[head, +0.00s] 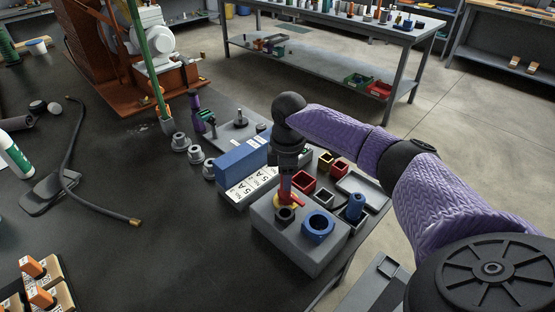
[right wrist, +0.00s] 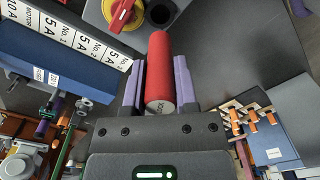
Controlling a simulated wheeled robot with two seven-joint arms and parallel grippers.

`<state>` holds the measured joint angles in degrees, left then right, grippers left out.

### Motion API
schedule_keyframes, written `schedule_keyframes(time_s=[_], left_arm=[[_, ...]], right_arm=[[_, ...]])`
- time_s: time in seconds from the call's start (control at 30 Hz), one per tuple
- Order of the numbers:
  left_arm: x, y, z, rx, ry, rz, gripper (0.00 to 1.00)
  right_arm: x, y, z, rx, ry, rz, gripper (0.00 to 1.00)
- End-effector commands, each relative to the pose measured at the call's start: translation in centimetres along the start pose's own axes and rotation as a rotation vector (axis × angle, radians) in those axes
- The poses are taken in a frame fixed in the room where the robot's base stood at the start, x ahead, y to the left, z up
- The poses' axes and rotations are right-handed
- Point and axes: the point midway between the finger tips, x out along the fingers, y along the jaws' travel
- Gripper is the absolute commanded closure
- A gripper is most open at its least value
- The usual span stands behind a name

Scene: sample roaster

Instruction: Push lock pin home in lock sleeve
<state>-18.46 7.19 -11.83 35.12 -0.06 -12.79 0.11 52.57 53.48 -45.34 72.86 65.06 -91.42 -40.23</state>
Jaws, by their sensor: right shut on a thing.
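The red lock pin (right wrist: 160,75) is held lengthwise between the two purple fingers of my right gripper (right wrist: 158,85); the pin also shows in the head view (head: 286,186). My right gripper (head: 285,178) points down over the grey box in the head view. The lock sleeve (head: 285,214), a dark round socket, is on the box's top; it also shows in the right wrist view (right wrist: 160,14). The pin's far end points towards the sleeve and looks close to it. I cannot tell whether they touch. My left gripper is not in view.
Beside the sleeve are a red rotary handle (right wrist: 122,14) on a yellow disc and a blue ring (head: 318,228). The grey box (head: 287,252) stands near the bench edge. A blue block with fuse labels (head: 240,163) and small bins (head: 303,183) stand close by.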

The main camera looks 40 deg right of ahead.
Motion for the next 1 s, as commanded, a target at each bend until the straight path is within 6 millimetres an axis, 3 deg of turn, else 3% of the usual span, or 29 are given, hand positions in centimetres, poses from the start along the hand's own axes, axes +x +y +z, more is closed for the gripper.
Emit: schedule_keyframes(time_s=[0.33,0.7,0.83,1.0], left_arm=[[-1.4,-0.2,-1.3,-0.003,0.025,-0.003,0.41],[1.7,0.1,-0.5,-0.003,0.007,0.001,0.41],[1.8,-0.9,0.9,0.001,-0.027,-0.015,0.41],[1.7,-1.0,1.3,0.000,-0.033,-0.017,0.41]], right_arm=[[-0.4,-0.1,0.1,0.001,-0.001,-0.002,1.00],[5.6,-0.1,0.1,0.001,-0.002,-0.003,1.00],[6.0,-0.1,0.0,0.001,-0.001,-0.001,1.00],[5.8,0.0,0.0,0.000,-0.001,0.000,1.00]])
